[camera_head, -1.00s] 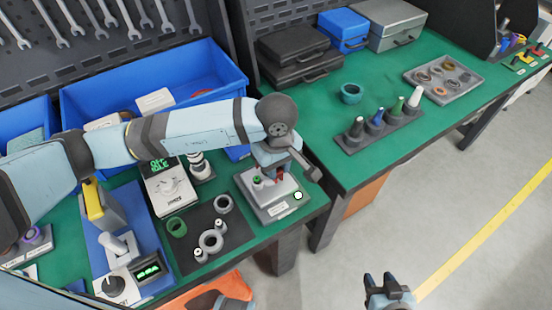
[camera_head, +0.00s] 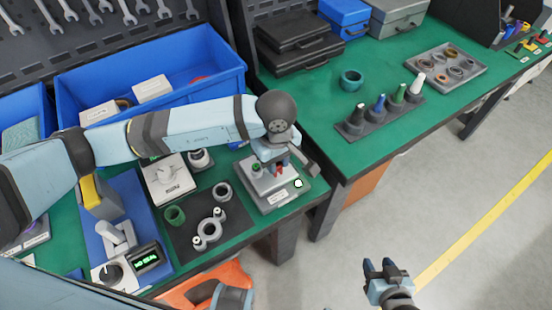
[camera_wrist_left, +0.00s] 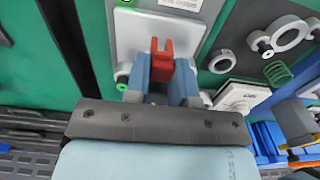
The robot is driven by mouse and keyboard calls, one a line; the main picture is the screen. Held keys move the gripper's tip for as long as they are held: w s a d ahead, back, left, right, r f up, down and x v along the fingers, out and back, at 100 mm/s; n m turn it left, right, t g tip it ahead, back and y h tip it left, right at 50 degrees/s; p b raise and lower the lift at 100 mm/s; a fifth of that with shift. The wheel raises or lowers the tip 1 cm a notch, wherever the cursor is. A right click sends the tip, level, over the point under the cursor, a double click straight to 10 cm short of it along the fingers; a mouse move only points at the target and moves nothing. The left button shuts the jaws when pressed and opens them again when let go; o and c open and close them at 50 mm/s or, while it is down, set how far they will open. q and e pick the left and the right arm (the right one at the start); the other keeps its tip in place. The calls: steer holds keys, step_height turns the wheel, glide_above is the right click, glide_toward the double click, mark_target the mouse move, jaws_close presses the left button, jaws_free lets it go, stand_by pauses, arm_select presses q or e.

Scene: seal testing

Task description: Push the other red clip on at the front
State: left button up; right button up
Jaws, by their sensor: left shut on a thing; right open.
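My left gripper (camera_head: 281,168) is over the grey test fixture (camera_head: 284,197) at the front right corner of the left bench. In the left wrist view its blue fingers (camera_wrist_left: 174,70) are shut on a red clip (camera_wrist_left: 161,62), which stands up between them at the light plate (camera_wrist_left: 140,38) of the fixture. I cannot tell whether the clip is seated. A green-topped part (camera_head: 257,167) stands on the fixture, left of the gripper. The arm hides the fixture's back. My right gripper (camera_head: 378,266) is open and empty over the floor.
Left of the fixture, a dark mat (camera_head: 185,242) holds several rings. A white scale (camera_head: 166,186) and a blue-based press (camera_head: 129,195) stand further left. Blue bins (camera_head: 150,75) line the back. A gap separates the right bench (camera_head: 320,100), with its row of cones.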

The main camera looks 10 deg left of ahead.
arm_select(q)
steer(key=shift+f+b, duration=0.5)
steer(key=shift+b, duration=0.05)
steer(key=shift+f+b, duration=0.3)
stand_by(0.3)
steer(key=o, duration=1)
steer(key=shift+r, duration=0.1)
steer(key=shift+r+p, duration=0.4)
steer(key=shift+r, duration=0.4)
steer(key=shift+r+p, duration=0.85)
steer(key=shift+r, duration=1.8)
